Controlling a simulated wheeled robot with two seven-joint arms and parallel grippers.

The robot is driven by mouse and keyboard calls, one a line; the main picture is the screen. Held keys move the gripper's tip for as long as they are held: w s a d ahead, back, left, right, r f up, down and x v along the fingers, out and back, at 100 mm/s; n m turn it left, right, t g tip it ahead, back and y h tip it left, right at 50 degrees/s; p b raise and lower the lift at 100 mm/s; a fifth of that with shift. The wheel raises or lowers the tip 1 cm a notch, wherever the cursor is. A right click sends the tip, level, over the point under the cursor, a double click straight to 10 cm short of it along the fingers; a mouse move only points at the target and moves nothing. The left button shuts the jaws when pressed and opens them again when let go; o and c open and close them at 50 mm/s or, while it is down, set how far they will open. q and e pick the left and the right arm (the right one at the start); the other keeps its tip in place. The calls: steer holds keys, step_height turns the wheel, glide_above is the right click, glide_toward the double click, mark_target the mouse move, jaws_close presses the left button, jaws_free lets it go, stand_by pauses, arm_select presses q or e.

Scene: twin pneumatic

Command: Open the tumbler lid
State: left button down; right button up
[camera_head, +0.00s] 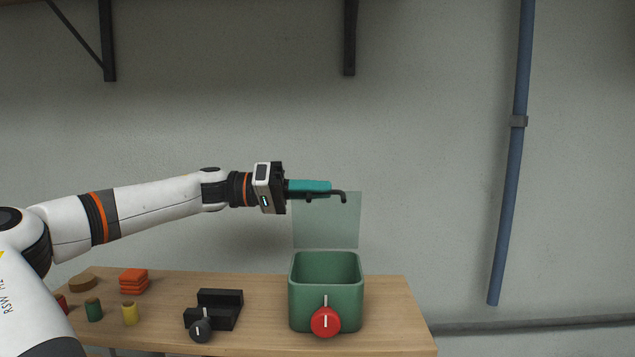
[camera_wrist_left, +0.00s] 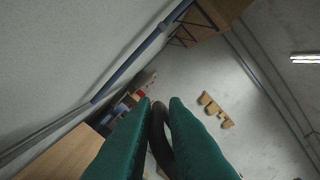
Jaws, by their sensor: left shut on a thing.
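The tumbler (camera_head: 325,298) is a green open-topped box standing on the table, with a red knob on its front. Its clear lid (camera_head: 328,225) stands upright above the box's back edge, so the box's mouth is open. A black bar-like handle (camera_head: 344,196) runs along the lid's top edge. My left gripper (camera_head: 322,187), with teal fingers, is at that handle and shut on it. In the left wrist view the dark curved handle (camera_wrist_left: 159,130) lies between the two teal fingers. My right gripper is not in view.
The wooden table (camera_head: 390,310) also holds black blocks (camera_head: 220,305), a dark round knob (camera_head: 201,329), green (camera_head: 93,309) and yellow (camera_head: 130,313) cylinders, orange blocks (camera_head: 133,280) and a tan disc (camera_head: 83,284). A grey wall stands behind, with a blue pipe (camera_head: 508,190) at right.

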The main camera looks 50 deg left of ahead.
arm_select(q)
steer(key=shift+w+a+f+n, duration=0.15)
steer(key=shift+a+f+n, duration=0.05)
steer(key=shift+f+n, duration=0.1)
steer(key=shift+f, duration=0.2)
steer(key=c, duration=1.6)
jaws_free()
steer(key=shift+o, duration=0.4)
steer(key=shift+w+a, duration=0.15)
steer(key=shift+r, duration=0.15)
